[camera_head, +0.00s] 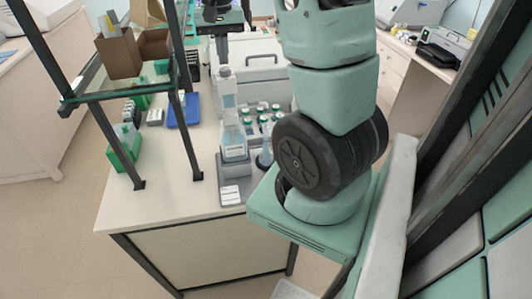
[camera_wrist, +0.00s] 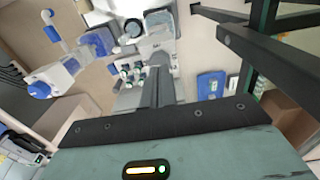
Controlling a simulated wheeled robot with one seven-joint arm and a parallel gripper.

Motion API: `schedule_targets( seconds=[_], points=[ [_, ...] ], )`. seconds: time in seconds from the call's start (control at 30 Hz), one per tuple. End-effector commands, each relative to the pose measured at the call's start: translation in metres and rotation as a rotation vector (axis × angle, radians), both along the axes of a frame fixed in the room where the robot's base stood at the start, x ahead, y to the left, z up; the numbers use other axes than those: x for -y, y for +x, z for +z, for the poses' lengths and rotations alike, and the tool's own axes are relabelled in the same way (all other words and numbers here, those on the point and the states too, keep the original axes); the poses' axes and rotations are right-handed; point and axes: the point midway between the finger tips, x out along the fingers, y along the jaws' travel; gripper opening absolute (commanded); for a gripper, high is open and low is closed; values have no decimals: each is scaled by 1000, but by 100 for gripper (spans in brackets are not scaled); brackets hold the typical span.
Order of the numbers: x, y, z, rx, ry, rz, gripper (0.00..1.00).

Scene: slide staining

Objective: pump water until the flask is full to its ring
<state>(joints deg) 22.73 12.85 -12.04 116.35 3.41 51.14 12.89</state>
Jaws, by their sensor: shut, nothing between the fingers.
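The clear dispenser bottle (camera_head: 234,128) stands upright on a grey stand (camera_head: 231,177) at the bench's near side. A flask (camera_head: 265,158) is just right of it, partly hidden behind my arm. Its water level and ring are too small to make out. In the wrist view, the bottle (camera_wrist: 160,46) is seen from above beyond my fingers, and the flask's round outline (camera_wrist: 133,28) is left of it. My gripper (camera_wrist: 155,78) is shut and empty, with its fingers pointing towards the bottle area. I cannot tell whether they touch anything. It does not show clearly in the head view.
Several green-capped bottles (camera_head: 262,118) stand behind the dispenser. A blue tray (camera_head: 183,111) lies to the left. A dark shelf frame (camera_head: 122,92) with open boxes rises at the bench's left. The front left bench top (camera_head: 150,205) is clear.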

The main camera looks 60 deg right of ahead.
Motion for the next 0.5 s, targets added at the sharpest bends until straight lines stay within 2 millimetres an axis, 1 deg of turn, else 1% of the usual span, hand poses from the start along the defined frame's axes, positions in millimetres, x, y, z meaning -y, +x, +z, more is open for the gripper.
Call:
schedule_targets(
  seconds=[0.37, 0.5],
  points=[
    [0, 0, 1, 0, 0, 0, 0],
    [0, 0, 9, 1, -1, 0, 0]
  ],
)
